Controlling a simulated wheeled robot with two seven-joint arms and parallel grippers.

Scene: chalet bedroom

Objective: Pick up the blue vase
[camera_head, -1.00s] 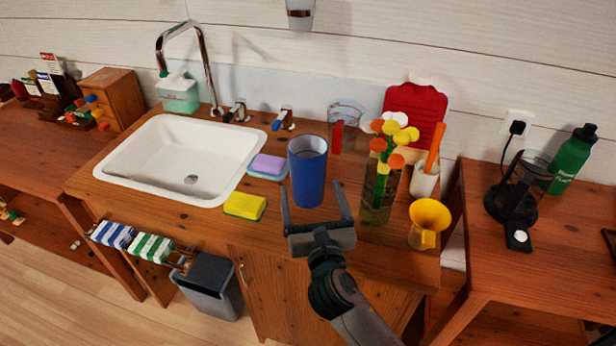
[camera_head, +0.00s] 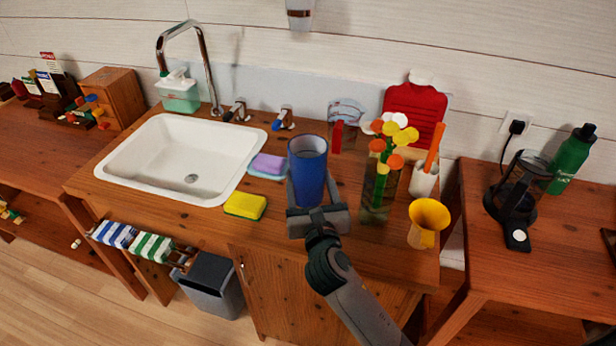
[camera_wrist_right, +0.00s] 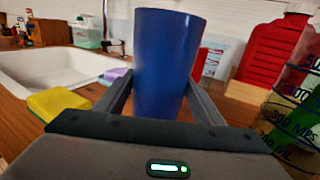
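The blue vase (camera_head: 308,168) stands upright on the wooden counter, right of the sink. It also fills the middle of the right wrist view (camera_wrist_right: 165,62). My right gripper (camera_head: 314,188) is at the vase from the front, low on its body. Its two fingers lie on either side of the vase, spread open around it. I cannot tell whether either finger touches the vase. My left gripper is not in view.
A glass vase of colourful flowers (camera_head: 380,190) stands close on the right, with a yellow funnel-like cup (camera_head: 428,220) beyond it. A yellow sponge (camera_head: 245,206) and a purple sponge (camera_head: 268,164) lie left. The sink (camera_head: 150,170) is further left.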

